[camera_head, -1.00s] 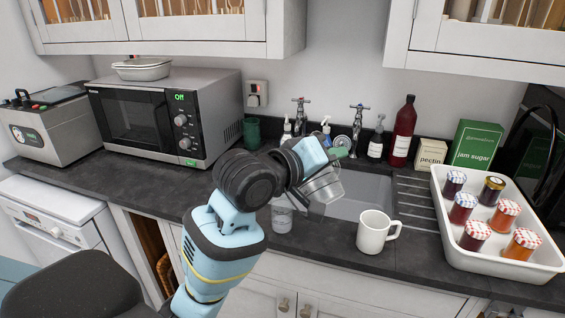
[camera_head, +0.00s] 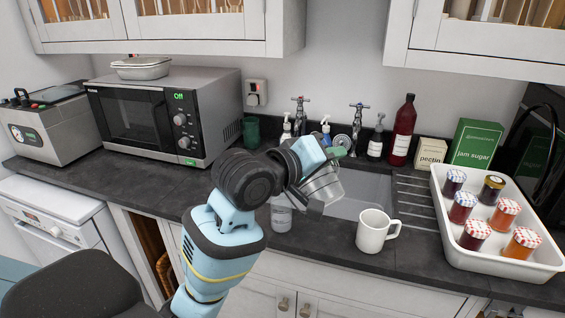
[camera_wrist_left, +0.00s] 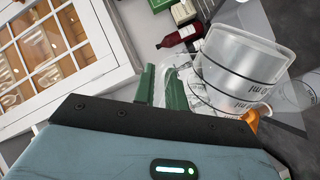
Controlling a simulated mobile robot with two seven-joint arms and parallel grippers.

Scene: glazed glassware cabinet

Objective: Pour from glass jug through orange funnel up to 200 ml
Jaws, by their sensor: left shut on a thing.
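My left gripper (camera_head: 338,153) is above the counter in front of the sink, shut on the glass jug (camera_head: 322,186). The jug is clear with dark markings and is tilted. In the left wrist view the gripper's green fingers (camera_wrist_left: 162,88) are at the side of the jug (camera_wrist_left: 245,62). Only a small piece of the orange funnel (camera_wrist_left: 252,120) shows, at the jug's edge; the rest is hidden. In the head view a clear vessel (camera_head: 281,215) stands on the counter below the jug. I cannot read a liquid level. My right gripper is not in view.
A white mug (camera_head: 373,232) stands right of the clear vessel. A white tray (camera_head: 447,228) of several jam jars is at the right. Bottles and two taps stand behind the sink (camera_head: 362,190). A microwave (camera_head: 165,115) is on the left. Counter is clear at the front left.

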